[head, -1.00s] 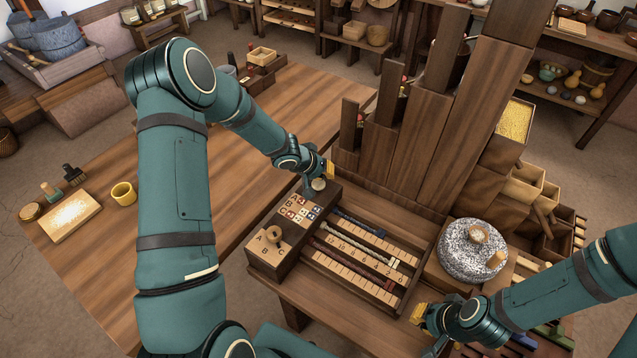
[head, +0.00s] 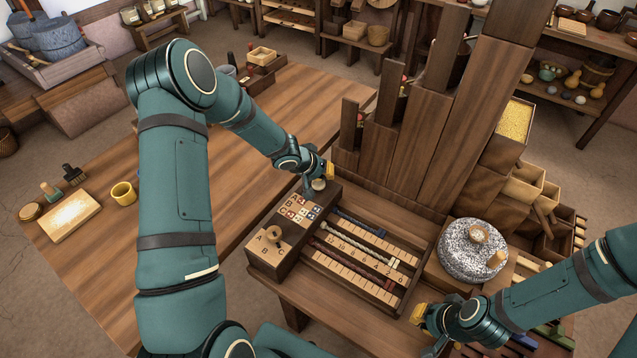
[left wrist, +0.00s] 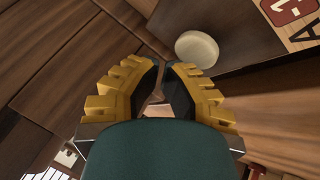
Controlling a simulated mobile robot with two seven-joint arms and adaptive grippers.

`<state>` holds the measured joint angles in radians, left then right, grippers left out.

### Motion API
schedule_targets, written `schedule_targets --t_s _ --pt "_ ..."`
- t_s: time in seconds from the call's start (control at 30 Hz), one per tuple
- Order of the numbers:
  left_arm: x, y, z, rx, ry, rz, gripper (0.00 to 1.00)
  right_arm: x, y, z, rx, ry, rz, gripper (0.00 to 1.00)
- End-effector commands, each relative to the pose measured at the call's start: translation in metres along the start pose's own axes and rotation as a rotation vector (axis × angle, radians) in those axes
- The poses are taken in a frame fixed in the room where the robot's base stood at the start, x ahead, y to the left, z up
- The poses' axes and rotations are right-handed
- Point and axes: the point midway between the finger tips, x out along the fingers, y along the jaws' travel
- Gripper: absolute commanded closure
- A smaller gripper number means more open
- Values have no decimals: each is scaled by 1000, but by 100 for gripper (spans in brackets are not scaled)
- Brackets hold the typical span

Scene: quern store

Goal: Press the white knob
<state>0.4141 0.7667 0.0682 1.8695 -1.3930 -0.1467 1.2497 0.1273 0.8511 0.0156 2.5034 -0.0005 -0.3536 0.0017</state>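The white knob (head: 318,184) is a small pale round button at the far end of the dark wooden box (head: 262,262). In the left wrist view the knob (left wrist: 197,49) shows as a cream disc just beyond my fingertips, slightly to the right. My left gripper (head: 326,172) is right beside the knob in the head view, partly covering that corner. In the left wrist view its yellow-backed fingers (left wrist: 162,68) are together at the tips with nothing held. I cannot tell whether they touch the knob. My right gripper (head: 418,315) is low near the bench's front edge, away from the knob.
Tall wooden boards (head: 412,145) rise behind. A speckled millstone (head: 466,262) stands at the right.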

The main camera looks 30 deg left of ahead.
Motion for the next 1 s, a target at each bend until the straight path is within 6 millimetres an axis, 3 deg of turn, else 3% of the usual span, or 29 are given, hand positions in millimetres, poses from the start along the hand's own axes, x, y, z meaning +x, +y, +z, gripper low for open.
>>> schedule_targets --t_s 1.0 --pt "8 -4 4 0 0 0 100 5 2 0 0 0 0 100"
